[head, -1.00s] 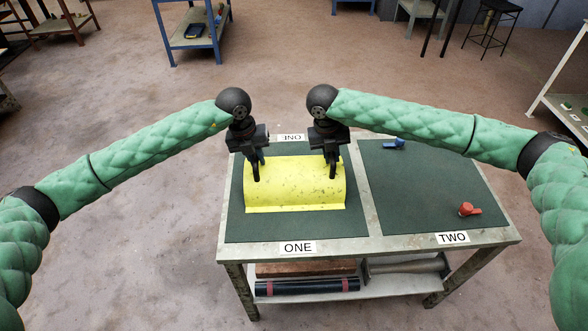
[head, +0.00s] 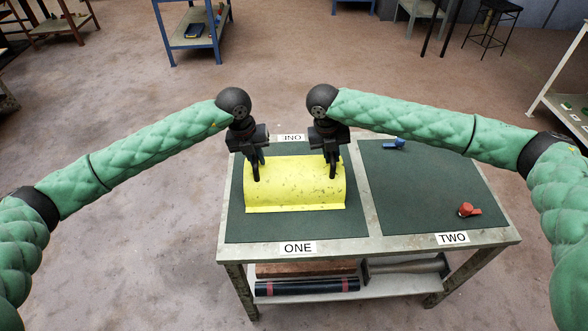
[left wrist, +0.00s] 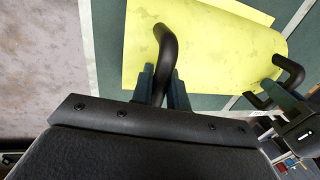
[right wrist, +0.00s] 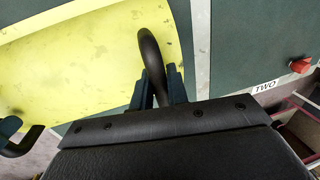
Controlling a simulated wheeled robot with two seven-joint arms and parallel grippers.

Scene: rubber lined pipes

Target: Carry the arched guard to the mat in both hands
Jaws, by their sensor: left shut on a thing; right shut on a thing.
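The yellow arched guard (head: 295,188) is on the dark green mat (head: 238,218) labelled ONE, on the left half of the workbench. It has two black handles on its curved top, one near each end. My left gripper (head: 256,165) is shut on the left handle, which shows in the left wrist view (left wrist: 165,50). My right gripper (head: 331,162) is shut on the right handle, which shows in the right wrist view (right wrist: 150,55). I cannot tell whether the guard rests on the mat or hangs just above it. The mat under it is hidden.
A second dark green mat (head: 420,190), labelled TWO, covers the right half of the bench. A blue item (head: 394,144) lies at its far edge and a red item (head: 468,209) near its front right. Pipes (head: 310,287) lie on the bench's lower shelf.

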